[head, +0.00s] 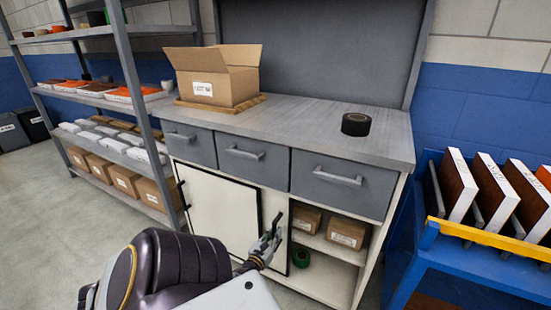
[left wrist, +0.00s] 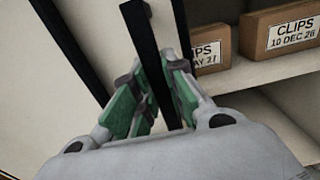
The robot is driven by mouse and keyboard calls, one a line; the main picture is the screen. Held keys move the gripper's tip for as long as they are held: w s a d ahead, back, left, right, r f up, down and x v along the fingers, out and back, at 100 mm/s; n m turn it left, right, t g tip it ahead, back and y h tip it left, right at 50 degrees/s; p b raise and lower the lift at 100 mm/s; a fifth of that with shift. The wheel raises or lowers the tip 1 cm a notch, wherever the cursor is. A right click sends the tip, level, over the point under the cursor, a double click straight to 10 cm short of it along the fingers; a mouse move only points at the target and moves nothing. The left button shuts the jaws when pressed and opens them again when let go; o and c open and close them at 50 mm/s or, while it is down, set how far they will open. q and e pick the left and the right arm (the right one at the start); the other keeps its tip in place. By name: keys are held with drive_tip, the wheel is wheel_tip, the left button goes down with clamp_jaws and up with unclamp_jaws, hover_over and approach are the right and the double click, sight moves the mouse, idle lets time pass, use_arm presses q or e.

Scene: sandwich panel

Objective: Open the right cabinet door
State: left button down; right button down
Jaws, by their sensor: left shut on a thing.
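The right cabinet door (head: 272,205) is a white panel with black edging in the lower cabinet. It stands to the left of the right compartment (head: 325,245), which shows open. My left gripper (head: 268,243) is at this door and shut on its black handle (head: 278,220). In the left wrist view the green-padded fingers (left wrist: 153,85) sit on either side of the lower part of the black handle (left wrist: 142,45). The dark door edge (left wrist: 182,45) runs just right of it. The left cabinet door (head: 222,215) is closed. My right gripper is not in view.
Cardboard boxes (head: 347,234) and a green roll (head: 301,258) sit inside the open compartment. Grey drawers (head: 342,187) are above. A blue cart (head: 425,262) with upright panels stands close on the right. A shelf rack (head: 130,80) is at left.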

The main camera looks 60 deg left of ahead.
use_arm(q)
drive_tip(key=c, duration=1.4)
unclamp_jaws()
drive_tip(key=shift+c, duration=0.2)
drive_tip(key=v, duration=1.2)
drive_tip(key=shift+f, duration=0.1)
